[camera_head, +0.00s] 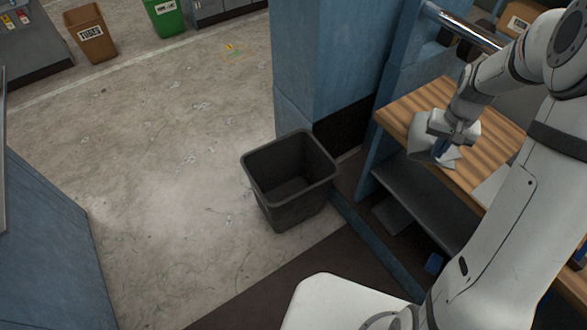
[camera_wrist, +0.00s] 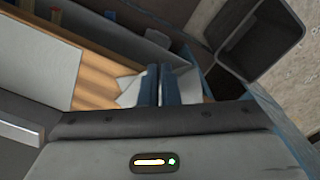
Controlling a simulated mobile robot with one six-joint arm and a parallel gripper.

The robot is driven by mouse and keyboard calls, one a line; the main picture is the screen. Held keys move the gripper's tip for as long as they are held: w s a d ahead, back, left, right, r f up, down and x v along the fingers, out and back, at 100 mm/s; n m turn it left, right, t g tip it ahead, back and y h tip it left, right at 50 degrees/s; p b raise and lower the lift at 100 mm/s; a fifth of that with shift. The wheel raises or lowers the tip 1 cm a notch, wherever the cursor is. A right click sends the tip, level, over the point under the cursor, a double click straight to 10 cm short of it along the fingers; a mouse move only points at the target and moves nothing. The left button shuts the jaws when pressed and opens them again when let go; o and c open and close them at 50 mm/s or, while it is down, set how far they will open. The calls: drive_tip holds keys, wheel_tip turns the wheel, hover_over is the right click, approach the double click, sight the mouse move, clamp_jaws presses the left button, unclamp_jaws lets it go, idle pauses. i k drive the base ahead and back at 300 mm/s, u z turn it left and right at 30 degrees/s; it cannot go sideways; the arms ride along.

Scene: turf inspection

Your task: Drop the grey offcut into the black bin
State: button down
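My gripper (camera_head: 439,152) is over the wooden bench top, near its left edge. In the wrist view its two blue fingers (camera_wrist: 161,85) are close together with a narrow gap. A pale grey offcut (camera_head: 449,160) with angular edges is at the fingertips. It shows on the left of the fingers in the wrist view (camera_wrist: 129,92) and a little on their right. The fingers hide its middle. The black bin (camera_head: 285,207) stands upright on the floor, left of the bench, open and apparently empty. Its open top is at the wrist view's upper right (camera_wrist: 271,62).
The wooden bench (camera_head: 404,110) has a dark shelf (camera_head: 415,200) below. A blue pillar (camera_head: 318,65) stands behind the bin. Another pale sheet (camera_wrist: 38,62) lies on the bench. A brown bin (camera_head: 90,43) and a green bin (camera_head: 166,20) are far back. Concrete floor is clear left of the bin.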

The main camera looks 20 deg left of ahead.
sight(291, 176)
drive_tip(key=k, duration=0.85)
drive_tip(key=u, duration=0.35)
drive_tip(key=i, duration=0.65)
drive_tip(key=u, duration=1)
drive_tip(key=i, duration=1.4)
drive_tip(key=z, duration=0.15)
